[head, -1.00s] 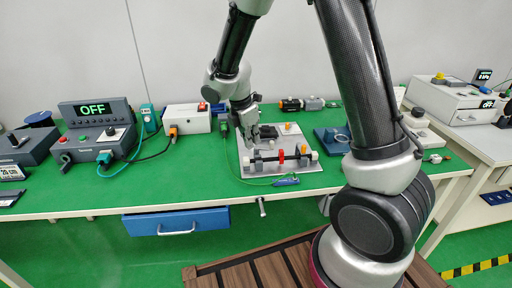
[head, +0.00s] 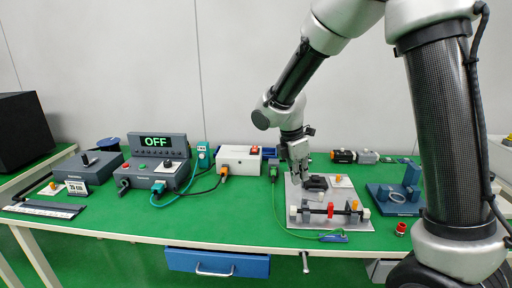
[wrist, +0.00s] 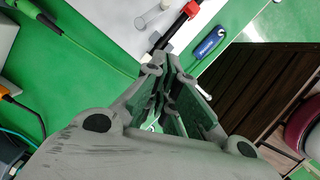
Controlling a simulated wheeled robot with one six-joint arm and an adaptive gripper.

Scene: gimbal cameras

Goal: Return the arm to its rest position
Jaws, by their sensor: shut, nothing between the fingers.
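My gripper (head: 299,172) hangs from my arm over the back left part of a light grey board on the green bench. In the wrist view my gripper (wrist: 172,72) is shut, with its fingers together and nothing held. My arm is bent, with the elbow high and the forearm slanting down to the board. Below and in front of the gripper, a black bar with a red block (head: 354,205) lies across the board between light posts. The exact gap between the fingertips and the board cannot be told.
A panel reading OFF (head: 155,142), a white box (head: 238,160) and cables stand left of the board (head: 370,226). A blue fixture (head: 396,200) stands at its right. A blue-handled tool (wrist: 208,42) lies near the front edge. A blue drawer (head: 218,263) hangs below the bench.

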